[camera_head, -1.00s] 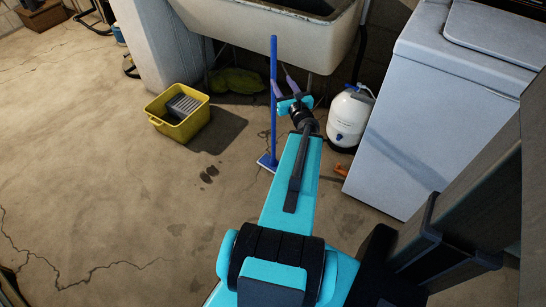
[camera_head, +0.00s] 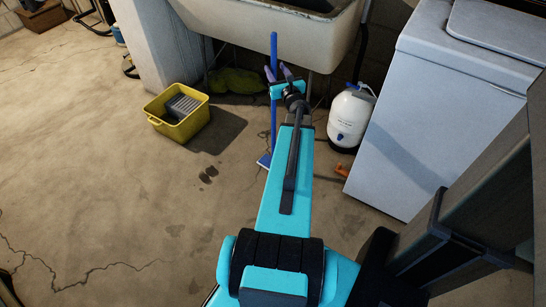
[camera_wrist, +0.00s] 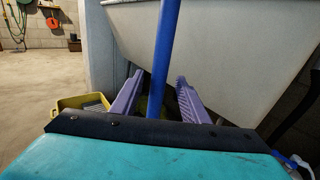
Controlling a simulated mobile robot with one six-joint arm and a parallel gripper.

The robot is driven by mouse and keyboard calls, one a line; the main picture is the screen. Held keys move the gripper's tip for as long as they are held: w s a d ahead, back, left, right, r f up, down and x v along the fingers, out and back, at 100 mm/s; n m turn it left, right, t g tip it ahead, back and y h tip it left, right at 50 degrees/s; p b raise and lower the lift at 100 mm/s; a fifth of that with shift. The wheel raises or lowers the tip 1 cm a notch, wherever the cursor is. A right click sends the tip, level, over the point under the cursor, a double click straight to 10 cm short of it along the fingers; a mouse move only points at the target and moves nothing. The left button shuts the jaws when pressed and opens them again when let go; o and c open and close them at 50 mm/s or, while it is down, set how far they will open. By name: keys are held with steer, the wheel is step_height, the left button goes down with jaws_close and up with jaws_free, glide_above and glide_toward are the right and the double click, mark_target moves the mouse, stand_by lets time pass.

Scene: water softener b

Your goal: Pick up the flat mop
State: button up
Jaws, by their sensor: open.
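The flat mop (camera_head: 274,60) has a blue pole that stands upright in front of the sink, with its flat blue head (camera_head: 264,161) on the floor. My gripper (camera_head: 282,72) is at the upper part of the pole in the head view. In the wrist view the pole (camera_wrist: 164,62) rises between the two purple fingers of my open gripper (camera_wrist: 158,98). The fingers stand apart on either side, with a gap between each finger and the pole. My arm hides part of the pole and head.
A white sink (camera_head: 260,27) is just behind the pole. A yellow bucket (camera_head: 180,127) stands on the floor to the left. A white tank (camera_head: 348,117) and a white appliance (camera_head: 440,90) stand to the right.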

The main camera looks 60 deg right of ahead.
steer(key=shift+w+d, duration=0.3)
steer(key=shift+w, duration=0.1)
steer(key=x, duration=0.5)
steer(key=shift+w+r, duration=0.1)
steer(key=shift+r, duration=0.1)
stand_by(0.3)
stand_by(0.4)
jaws_close()
steer(key=shift+r, duration=0.15)
